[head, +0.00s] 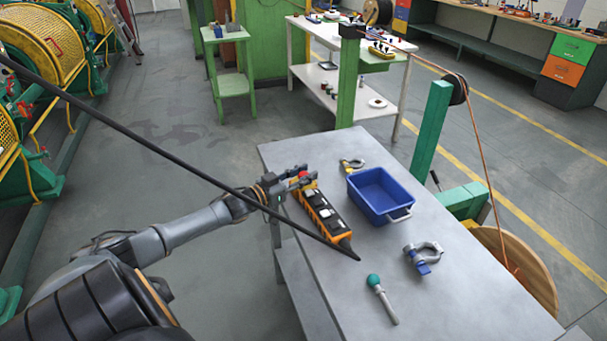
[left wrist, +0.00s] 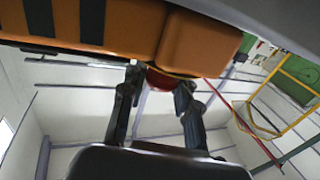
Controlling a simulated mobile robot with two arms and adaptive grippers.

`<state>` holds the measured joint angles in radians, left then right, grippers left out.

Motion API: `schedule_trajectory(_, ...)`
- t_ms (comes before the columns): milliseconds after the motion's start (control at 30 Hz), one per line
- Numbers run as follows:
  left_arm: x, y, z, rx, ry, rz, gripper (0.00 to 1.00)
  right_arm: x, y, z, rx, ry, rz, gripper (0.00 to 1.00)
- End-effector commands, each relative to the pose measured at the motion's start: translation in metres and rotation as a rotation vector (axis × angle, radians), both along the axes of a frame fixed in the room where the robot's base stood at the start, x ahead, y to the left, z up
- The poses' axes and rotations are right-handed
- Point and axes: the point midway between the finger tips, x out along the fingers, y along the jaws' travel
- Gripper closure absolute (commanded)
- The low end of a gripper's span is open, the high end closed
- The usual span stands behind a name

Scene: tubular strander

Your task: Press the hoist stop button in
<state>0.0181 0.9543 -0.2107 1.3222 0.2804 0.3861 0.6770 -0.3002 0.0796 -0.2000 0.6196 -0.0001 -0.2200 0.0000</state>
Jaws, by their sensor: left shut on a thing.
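The orange hoist pendant (head: 325,217), with dark and pale buttons on its upper face, lies along the left edge of the grey table. Its red stop button (head: 303,176) is at its far end, partly covered by my fingers. My left gripper (head: 300,179) is at that end, its fingers closed around the red button. In the left wrist view the pendant's orange housing (left wrist: 100,25) fills the top, and the red button (left wrist: 165,80) sits between the two dark fingers (left wrist: 158,92). Whether the button is pushed in cannot be told. My right gripper is not in view.
A black cable (head: 160,148) crosses above my left arm to the pendant's near end. Green posts stand behind the table.

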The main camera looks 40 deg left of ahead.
Motion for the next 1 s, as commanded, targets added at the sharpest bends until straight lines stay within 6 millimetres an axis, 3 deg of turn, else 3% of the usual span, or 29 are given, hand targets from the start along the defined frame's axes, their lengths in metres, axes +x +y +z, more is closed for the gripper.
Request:
schedule_trajectory(33,0.0,0.0,-0.009,0.001,0.004,0.001,1.0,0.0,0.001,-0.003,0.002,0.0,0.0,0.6)
schedule_trajectory(267,-0.001,0.0,-0.01,0.002,0.006,0.001,1.0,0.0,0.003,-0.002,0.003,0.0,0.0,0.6)
schedule_trajectory(300,-0.001,0.0,-0.01,0.002,0.007,0.001,0.63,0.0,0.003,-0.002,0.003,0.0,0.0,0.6)
schedule_trajectory(400,-0.001,0.0,-0.01,0.002,0.006,0.001,0.44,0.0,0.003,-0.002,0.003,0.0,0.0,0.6)
schedule_trajectory(767,-0.003,0.0,-0.009,0.002,0.005,0.001,0.44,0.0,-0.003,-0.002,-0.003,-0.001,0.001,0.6)
schedule_trajectory(1000,-0.028,0.004,-0.011,0.001,0.009,0.001,0.44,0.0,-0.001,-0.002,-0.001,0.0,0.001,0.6)
